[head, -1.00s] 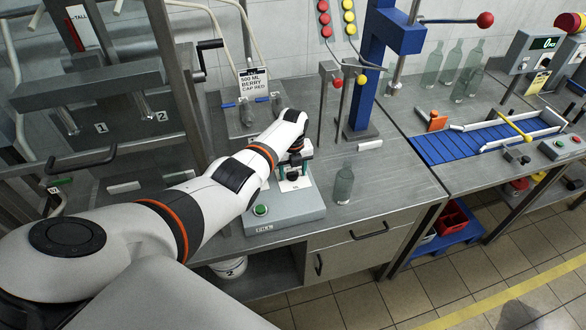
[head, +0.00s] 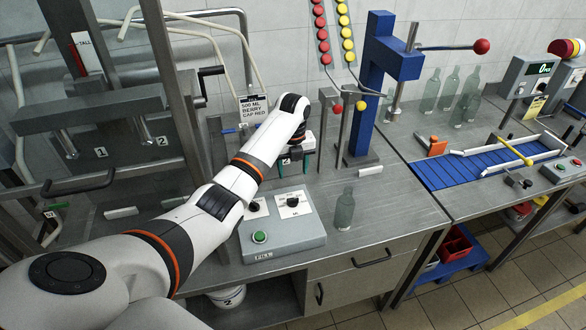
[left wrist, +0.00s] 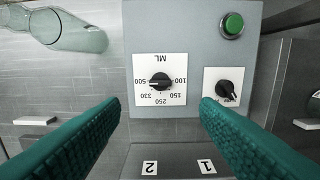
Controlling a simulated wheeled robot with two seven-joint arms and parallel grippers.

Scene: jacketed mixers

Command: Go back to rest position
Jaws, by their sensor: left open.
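My left gripper (head: 290,166) is open and empty, with teal fingers, above the bench just behind the grey fill control box (head: 262,246). In the left wrist view its fingers (left wrist: 160,112) spread wide at the bottom, apart from the box's panel (left wrist: 192,45). The ML dial (left wrist: 160,83) has a black knob whose mark looks turned to the 500 side. A second black knob (left wrist: 229,92) and a green button (left wrist: 232,24) are beside it. My right gripper is not in view.
A clear bottle (head: 344,210) stands right of the box. A blue press (head: 378,75), red and yellow levers, and a steel frame (head: 168,100) at left rise nearby. A sign (head: 252,109) reads 500 ML berry cap red. More bottles stand behind the blue conveyor (head: 480,166).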

